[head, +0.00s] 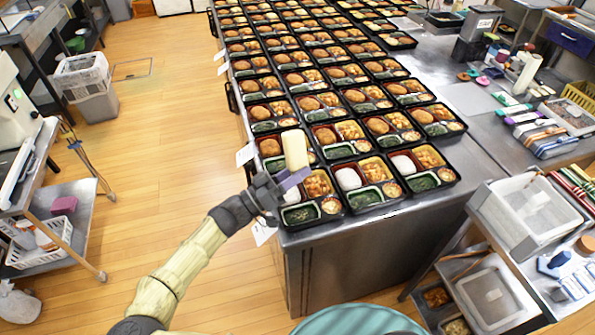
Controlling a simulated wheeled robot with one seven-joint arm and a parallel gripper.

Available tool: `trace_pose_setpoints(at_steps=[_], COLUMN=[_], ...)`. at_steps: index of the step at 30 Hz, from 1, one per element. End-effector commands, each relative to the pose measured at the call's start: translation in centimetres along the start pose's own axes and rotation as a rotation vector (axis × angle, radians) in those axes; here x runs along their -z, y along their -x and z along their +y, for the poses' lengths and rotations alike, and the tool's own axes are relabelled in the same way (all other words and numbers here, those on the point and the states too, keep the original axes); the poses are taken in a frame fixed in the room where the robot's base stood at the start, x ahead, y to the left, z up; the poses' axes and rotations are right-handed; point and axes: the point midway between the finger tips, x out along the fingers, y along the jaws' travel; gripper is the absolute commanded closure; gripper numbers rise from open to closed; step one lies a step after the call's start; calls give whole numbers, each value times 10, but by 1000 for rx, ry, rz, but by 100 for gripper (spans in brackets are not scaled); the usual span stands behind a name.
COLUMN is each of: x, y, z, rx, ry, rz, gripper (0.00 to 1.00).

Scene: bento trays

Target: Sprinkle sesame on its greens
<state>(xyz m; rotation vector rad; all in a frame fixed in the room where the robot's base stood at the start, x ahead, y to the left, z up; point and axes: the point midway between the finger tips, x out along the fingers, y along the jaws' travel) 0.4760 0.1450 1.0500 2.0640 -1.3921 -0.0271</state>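My gripper (292,180), with purple fingers, is over the near left corner of the bento table. It appears shut on a pale cream cylinder (295,148), which looks like a shaker and is nearly upright. Its lower end meets the fingers. Below is the nearest left bento tray (322,221), partly hidden by my gripper, with dark greens (300,215) in its front compartment. Other front trays hold greens too, in the middle (365,198) and at right (423,184). Sesame on any greens is too small to tell.
Rows of filled trays cover the steel table (345,262) to the back. A side counter at right holds a clear bin (530,205) and bottles. A low cart (60,232) stands at left. The wooden floor (165,150) between is open.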

Motion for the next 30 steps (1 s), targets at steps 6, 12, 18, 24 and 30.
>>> trace_pose_setpoints(at_steps=[6, 12, 18, 24, 30], x=[8, 10, 12, 15, 16], y=[-3, -4, -5, -6, -7], z=[6, 7, 8, 10, 11], rx=[53, 117, 178, 240, 303], ry=[129, 285, 439, 592, 747], rz=[0, 1, 1, 0, 1], gripper=[62, 62, 62, 62, 62])
